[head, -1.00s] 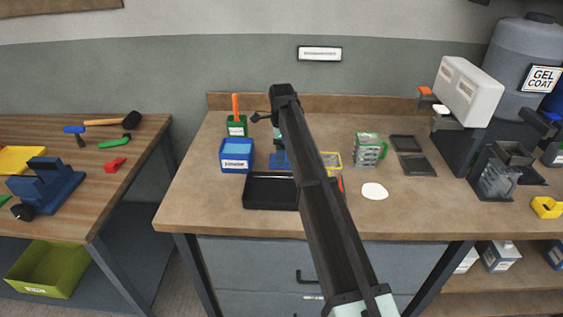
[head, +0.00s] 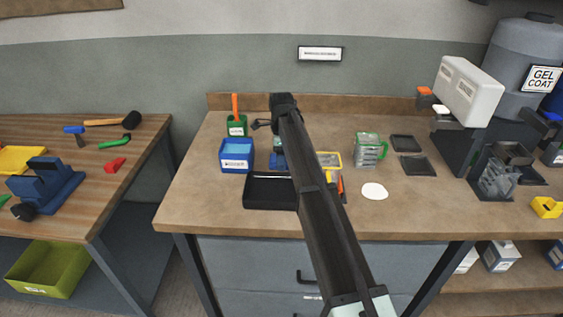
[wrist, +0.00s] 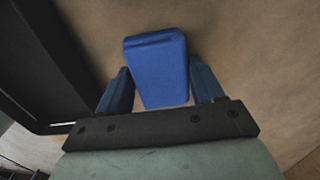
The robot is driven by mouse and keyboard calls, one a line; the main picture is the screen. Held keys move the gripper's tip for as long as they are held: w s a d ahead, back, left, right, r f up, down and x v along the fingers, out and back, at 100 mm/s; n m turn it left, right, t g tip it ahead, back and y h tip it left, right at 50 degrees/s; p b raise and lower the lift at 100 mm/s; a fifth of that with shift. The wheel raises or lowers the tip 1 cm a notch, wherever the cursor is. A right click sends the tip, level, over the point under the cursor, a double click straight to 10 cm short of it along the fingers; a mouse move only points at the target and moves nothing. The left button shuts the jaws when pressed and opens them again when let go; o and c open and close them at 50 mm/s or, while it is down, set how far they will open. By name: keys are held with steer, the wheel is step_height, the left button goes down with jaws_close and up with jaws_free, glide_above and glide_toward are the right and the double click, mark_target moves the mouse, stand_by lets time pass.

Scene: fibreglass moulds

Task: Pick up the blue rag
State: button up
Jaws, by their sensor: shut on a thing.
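The blue rag (wrist: 160,65) is a thick, folded blue block in the middle of the wrist view. My gripper (wrist: 158,82) is shut on it, with one dark blue finger against each side and the rag sticking out past the tips. Brown worktop shows around and beyond it. In the head view my own arm covers most of the gripper and the rag. Only a small blue patch (head: 277,160) shows left of the arm, and I cannot tell there whether it is rag or finger.
A black tray (head: 269,191) lies just in front of the blue patch. A blue bin (head: 236,163) and a green holder (head: 237,126) stand to the left. A yellow-edged tray (head: 331,159), a green-handled jug (head: 367,150) and a white disc (head: 374,191) are to the right.

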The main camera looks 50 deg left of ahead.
steer(key=shift+c, duration=0.3)
step_height(320, 180, up, 18)
stand_by(0.5)
